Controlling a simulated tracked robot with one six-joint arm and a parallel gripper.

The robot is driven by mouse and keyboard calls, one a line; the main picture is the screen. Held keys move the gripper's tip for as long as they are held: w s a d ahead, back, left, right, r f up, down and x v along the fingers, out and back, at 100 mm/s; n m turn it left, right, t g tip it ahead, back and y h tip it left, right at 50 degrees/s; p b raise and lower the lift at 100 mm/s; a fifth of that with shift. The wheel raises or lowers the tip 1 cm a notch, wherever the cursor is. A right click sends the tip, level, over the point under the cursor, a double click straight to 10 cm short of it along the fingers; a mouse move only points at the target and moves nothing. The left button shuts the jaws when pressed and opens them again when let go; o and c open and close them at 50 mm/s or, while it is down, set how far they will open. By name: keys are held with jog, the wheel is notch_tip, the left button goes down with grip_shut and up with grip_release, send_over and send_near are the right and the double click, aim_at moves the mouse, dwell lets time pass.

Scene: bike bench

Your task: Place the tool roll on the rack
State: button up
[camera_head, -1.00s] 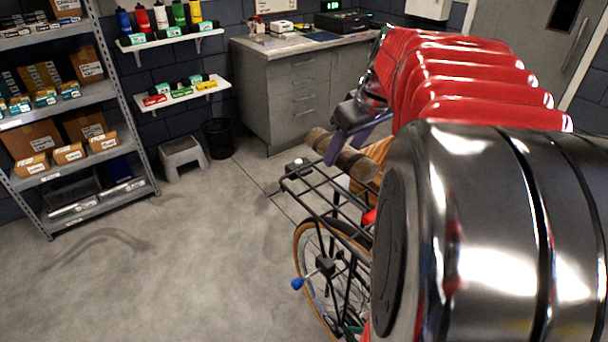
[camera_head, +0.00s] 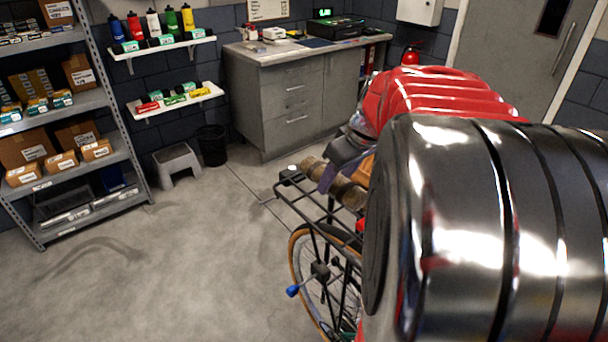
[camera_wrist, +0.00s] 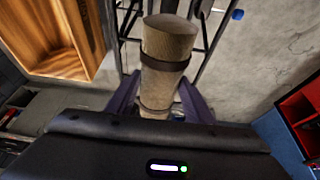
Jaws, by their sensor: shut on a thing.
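The tool roll (camera_head: 348,191) is a tan-brown cylinder with dark straps. My gripper (camera_head: 327,178), with purple fingers, is shut around its middle. The rack (camera_head: 312,213) is a black tubular frame over the bicycle's rear wheel. The roll is at the rack's far part, low over it and lying crosswise in the head view. I cannot tell whether it touches the bars. My red and chrome arm hides the right part of the rack and most of the bicycle.
A wooden box (camera_wrist: 60,45) stands beside the rack in the wrist view. A grey cabinet (camera_head: 285,100), a step stool (camera_head: 177,165) and a black bin (camera_head: 212,145) stand behind. Shelving (camera_head: 75,110) is at the left. The floor (camera_head: 170,250) left of the bicycle is clear.

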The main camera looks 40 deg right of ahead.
jog(key=shift+f, duration=1.8)
jog(key=o, duration=1.4)
jog(key=shift+f, duration=0.1)
jog(key=v, duration=1.2)
